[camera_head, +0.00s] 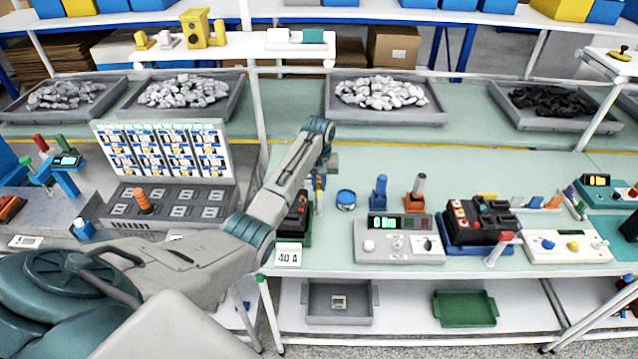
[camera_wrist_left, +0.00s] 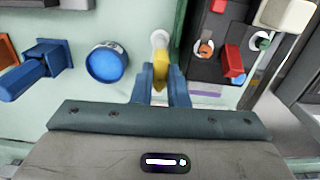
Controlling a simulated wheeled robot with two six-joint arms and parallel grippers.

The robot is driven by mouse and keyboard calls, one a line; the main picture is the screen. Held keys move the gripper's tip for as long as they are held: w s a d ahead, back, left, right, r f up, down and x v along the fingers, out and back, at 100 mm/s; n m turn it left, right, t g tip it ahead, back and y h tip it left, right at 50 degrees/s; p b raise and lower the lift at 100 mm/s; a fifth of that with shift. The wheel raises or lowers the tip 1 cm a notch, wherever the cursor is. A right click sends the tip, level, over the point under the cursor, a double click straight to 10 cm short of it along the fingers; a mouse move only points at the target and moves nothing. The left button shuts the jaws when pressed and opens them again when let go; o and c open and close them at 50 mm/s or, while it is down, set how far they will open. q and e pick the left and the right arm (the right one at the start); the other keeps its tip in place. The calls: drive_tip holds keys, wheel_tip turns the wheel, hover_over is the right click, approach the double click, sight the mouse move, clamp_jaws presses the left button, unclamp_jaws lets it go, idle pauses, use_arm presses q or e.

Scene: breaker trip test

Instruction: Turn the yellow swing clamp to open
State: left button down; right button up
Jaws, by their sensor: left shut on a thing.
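The yellow swing clamp (camera_wrist_left: 160,66) shows in the left wrist view between the two blue fingers of my left gripper (camera_wrist_left: 161,88). The gripper is shut on it. A pale round post end (camera_wrist_left: 159,39) is just beyond the clamp. In the head view my left gripper (camera_head: 319,190) points down at the table, and the clamp is mostly hidden there. A dark breaker unit (camera_head: 299,214) stands right beside the gripper, behind a "40 A" card (camera_head: 288,256). The wrist view shows this dark unit with a red lever (camera_wrist_left: 232,62). My right gripper is not in view.
A blue round button or cap (camera_head: 346,199) and a blue upright handle (camera_head: 380,191) stand to the right of the gripper. A grey test box (camera_head: 398,252) sits at the front edge. Trays of parts line the back. The table behind the gripper is clear.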

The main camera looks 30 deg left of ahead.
sight(319, 185)
use_arm(q)
drive_tip(key=shift+r, duration=0.1)
idle(0.4)
drive_tip(key=c, duration=1.4)
unclamp_jaws()
drive_tip(key=shift+c, duration=0.2)
drive_tip(key=shift+w+r+b, duration=0.1)
drive_tip(key=shift+r+b, duration=0.2)
drive_tip(key=shift+r, duration=0.15)
wheel_tip(319, 185, up, 6)
drive_tip(key=b, duration=0.2)
drive_tip(key=shift+r+b, duration=0.25)
drive_tip(key=shift+b, duration=0.15)
drive_tip(key=shift+r+p, duration=0.45)
drive_tip(key=shift+r, duration=1.25)
drive_tip(key=shift+f, duration=0.1)
